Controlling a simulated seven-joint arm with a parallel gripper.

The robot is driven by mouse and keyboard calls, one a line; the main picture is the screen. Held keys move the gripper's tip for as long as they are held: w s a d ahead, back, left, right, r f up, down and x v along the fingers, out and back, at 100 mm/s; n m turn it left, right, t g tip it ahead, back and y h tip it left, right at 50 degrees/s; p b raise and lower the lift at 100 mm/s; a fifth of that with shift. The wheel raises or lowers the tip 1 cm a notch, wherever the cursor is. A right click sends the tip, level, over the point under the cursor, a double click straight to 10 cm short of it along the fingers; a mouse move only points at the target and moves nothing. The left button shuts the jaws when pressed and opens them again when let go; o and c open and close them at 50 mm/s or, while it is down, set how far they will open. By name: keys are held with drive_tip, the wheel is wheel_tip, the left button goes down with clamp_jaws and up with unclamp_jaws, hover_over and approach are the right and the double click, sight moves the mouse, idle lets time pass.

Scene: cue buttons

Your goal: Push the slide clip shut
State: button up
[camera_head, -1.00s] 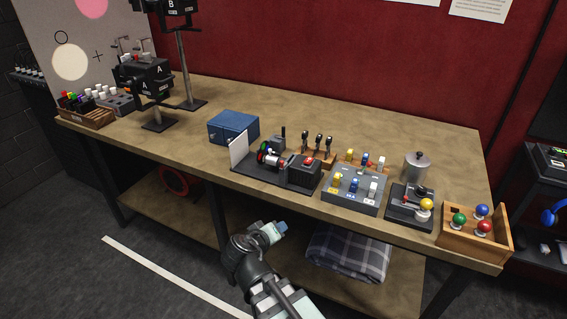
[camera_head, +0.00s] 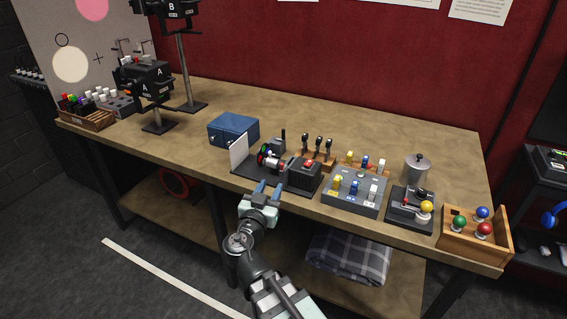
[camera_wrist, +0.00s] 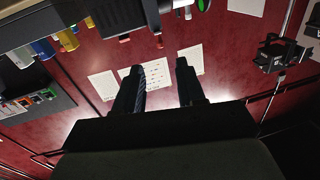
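The slide clip cannot be told apart for certain. A projector-like device on a black base (camera_head: 247,177) stands near the bench's front edge. It has a white card (camera_head: 239,150), a coloured wheel (camera_head: 262,155), a silver barrel (camera_head: 275,163) and a black housing (camera_head: 305,175) with a red top button. Nothing shows between the fingers. In the wrist view, the open fingers (camera_wrist: 160,68) appear dark against the red wall; contact with the device cannot be told.
A blue box (camera_head: 233,130) stands behind left. Right of the device are a grey lever box (camera_head: 354,203), a joystick unit (camera_head: 408,215) and a wooden tray (camera_head: 460,235) with coloured knobs. Small black levers (camera_head: 318,142) stand behind.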

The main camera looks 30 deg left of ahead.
sight(281, 167)
drive_tip(key=w, duration=0.4)
drive_tip(key=w+a, duration=0.1)
drive_tip(key=w, duration=0.3)
drive_tip(key=w+a, duration=0.1)
drive_tip(key=w, duration=0.4)
drive_tip(key=shift+c, duration=0.3)
clamp_jaws()
